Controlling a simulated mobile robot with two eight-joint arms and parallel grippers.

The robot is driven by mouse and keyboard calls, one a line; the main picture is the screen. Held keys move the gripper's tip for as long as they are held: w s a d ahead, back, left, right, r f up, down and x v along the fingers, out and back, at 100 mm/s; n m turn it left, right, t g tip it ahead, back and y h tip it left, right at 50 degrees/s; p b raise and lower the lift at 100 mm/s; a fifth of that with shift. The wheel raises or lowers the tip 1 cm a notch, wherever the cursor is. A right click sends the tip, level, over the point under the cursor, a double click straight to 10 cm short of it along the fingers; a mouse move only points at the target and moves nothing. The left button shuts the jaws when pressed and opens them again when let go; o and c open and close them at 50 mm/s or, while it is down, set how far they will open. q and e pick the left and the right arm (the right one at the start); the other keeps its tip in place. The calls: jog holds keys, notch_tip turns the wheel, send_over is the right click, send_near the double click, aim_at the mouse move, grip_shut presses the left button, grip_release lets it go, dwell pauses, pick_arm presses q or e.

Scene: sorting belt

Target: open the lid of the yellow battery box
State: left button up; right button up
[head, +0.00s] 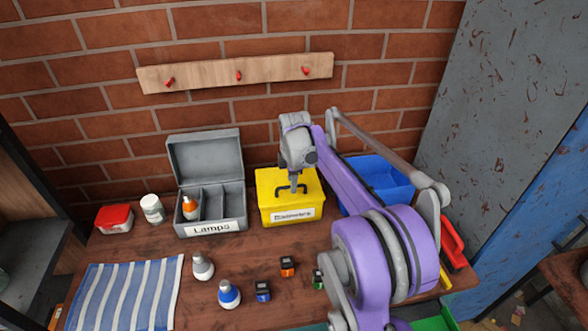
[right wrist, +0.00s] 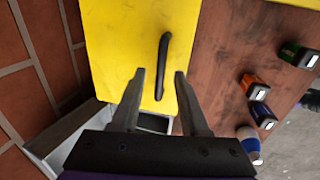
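The yellow battery box (head: 275,213) stands at the back of the table with its lid shut and a label on its front. A black handle (head: 281,190) is on the lid; it also shows in the right wrist view (right wrist: 162,65). My right gripper (head: 294,188) points down over the lid. In the right wrist view its two fingers (right wrist: 160,76) are open, with the handle's near end between or just beyond the tips. I cannot tell whether they touch it. My left gripper is not in view.
A grey lamps box (head: 205,160) with its lid up stands left of the yellow box. A blue bin (head: 385,180) stands to the right, partly behind my right arm. Bulbs, small batteries (head: 287,265) and a striped cloth (head: 125,295) lie in front.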

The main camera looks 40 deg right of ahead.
notch_tip(320, 180, up, 10)
jog(key=s+a+p, duration=0.1)
jog(key=shift+s, duration=0.4)
dwell(0.4)
